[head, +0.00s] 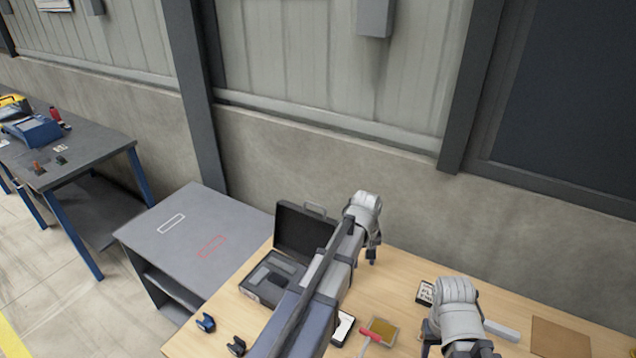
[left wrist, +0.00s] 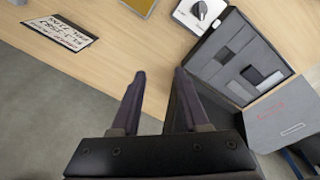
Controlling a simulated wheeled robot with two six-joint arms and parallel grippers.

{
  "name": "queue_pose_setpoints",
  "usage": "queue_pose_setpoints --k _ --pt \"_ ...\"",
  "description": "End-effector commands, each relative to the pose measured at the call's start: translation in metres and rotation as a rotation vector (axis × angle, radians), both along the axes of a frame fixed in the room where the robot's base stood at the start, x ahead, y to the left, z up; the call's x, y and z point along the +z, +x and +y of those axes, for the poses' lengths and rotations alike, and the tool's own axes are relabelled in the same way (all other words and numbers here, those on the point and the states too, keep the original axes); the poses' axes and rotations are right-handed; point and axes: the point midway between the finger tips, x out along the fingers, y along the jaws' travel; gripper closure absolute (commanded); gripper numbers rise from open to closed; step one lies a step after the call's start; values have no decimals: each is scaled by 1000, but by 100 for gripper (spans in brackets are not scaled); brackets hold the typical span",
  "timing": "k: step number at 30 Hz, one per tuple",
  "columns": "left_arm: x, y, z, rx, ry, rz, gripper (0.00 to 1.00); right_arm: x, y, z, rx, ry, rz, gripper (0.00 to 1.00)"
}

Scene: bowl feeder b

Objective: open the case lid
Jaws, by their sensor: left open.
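The black case (head: 262,296) stands on the wooden table, partly hidden by my left arm. Its lid (head: 300,232) stands up at the back, with a handle on its top edge, so the case is open. Grey foam with cut-outs lines the base; the left wrist view shows the case (left wrist: 262,48) at upper right, with a dark block in the foam. My left gripper (head: 372,256) is open, right of the lid and above the table. Its fingers (left wrist: 158,74) show bare table between them; a dark surface lies behind the right finger. My right gripper (head: 432,345) is mostly hidden at the bottom.
A grey stand (head: 165,245) with white and red outlines adjoins the table's left. Blue (head: 205,322) and dark (head: 236,346) clips lie at front left. A yellow tray (head: 384,331), a red-handled tool (head: 371,335) and a printed card (head: 425,291) lie to the right. A wall stands behind.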

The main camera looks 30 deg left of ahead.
Motion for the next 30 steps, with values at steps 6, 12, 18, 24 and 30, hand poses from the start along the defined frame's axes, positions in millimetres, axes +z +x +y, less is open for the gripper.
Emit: queue_pose_setpoints --k 6,12,18,24,30 --pt "73 100 145 563 -114 -100 55 68 0 0 -3 1 1 50" --pt "95 126 221 833 -176 -152 55 87 0 0 -4 1 2 50" --pt "97 128 237 893 -193 -163 55 88 0 0 -4 1 2 50" --pt "91 129 235 889 -192 -162 55 82 0 0 -5 1 2 50" --pt "75 134 235 888 -191 -161 55 66 0 0 -5 0 1 50"
